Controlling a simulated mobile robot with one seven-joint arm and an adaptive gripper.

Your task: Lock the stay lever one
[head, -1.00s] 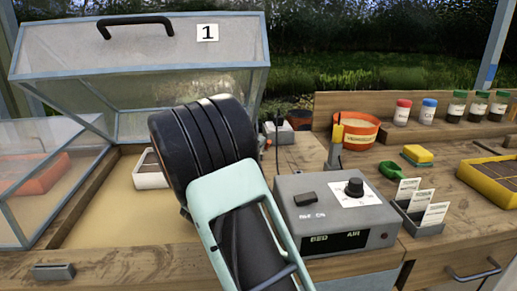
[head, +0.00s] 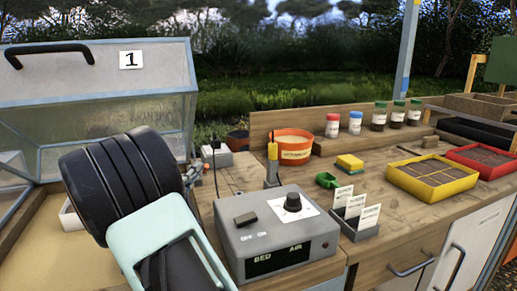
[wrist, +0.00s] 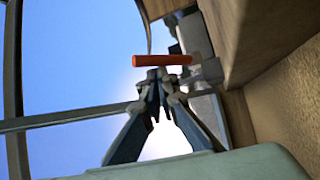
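The cold frame marked 1 has its glazed lid (head: 150,90) raised at the left of the head view. In the wrist view an orange-red bar-shaped handle (wrist: 163,60), which looks like the stay lever, lies across just beyond my fingertips. My gripper (wrist: 158,78) points toward it. Its two fingers converge and look shut, with nothing visible between them. Whether the tips touch the handle is not clear.
A grey control box (head: 275,240) stands on the bench just right of my arm. Behind it are an orange pot (head: 294,150) and a small grey box (head: 216,156). Seed packets (head: 352,212) and a yellow tray (head: 432,178) are farther right. A wooden wall (wrist: 245,40) borders the wrist view's right side.

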